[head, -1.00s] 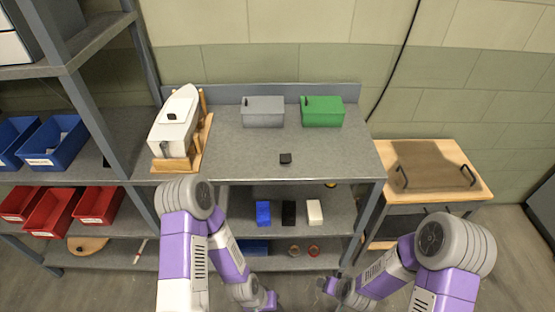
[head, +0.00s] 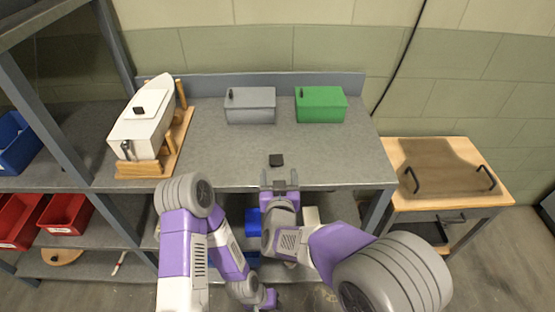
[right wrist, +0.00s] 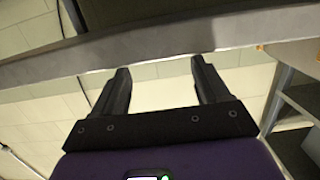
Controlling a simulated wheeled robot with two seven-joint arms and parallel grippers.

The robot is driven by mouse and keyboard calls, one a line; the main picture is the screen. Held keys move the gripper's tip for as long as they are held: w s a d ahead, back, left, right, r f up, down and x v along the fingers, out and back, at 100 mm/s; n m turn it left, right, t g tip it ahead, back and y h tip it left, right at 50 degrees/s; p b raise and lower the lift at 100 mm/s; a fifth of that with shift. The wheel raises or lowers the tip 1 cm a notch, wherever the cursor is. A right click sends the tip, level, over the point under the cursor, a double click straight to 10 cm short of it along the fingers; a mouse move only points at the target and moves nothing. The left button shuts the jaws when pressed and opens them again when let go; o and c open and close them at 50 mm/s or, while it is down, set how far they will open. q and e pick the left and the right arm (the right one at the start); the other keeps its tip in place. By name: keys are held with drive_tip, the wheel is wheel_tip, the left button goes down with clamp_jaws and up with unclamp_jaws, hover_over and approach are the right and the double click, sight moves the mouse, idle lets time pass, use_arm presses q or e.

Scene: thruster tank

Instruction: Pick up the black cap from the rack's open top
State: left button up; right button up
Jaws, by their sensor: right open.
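The black cap (head: 276,160) is a small dark block lying on the grey open top of the rack (head: 225,165), near its front edge in the head view. My right gripper (head: 279,178) is just in front of the cap at the rack's front edge, apart from it, fingers toward it. In the right wrist view the right gripper (right wrist: 160,68) is open and empty, with the rack's edge across the picture beyond its fingertips. The cap does not show there. My left arm hangs low at the front, and its gripper (head: 267,298) is too unclear to read.
A white boat model (head: 145,125) on a wooden stand is on the top at left. A grey box (head: 250,105) and a green box (head: 320,105) stand at the back. A wooden-topped cabinet (head: 470,165) is at right. The top around the cap is clear.

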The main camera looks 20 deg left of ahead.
sight(276, 163)
drive_tip(key=shift+w+a, duration=0.2)
drive_tip(key=b+x, duration=0.1)
drive_tip(key=x, duration=0.3)
drive_tip(key=shift+w+a, duration=0.25)
drive_tip(key=shift+w, duration=0.1)
drive_tip(key=shift+c, duration=0.4)
drive_tip(key=c, duration=1)
drive_tip(key=shift+r, duration=0.1)
drive_tip(key=shift+c, duration=0.2)
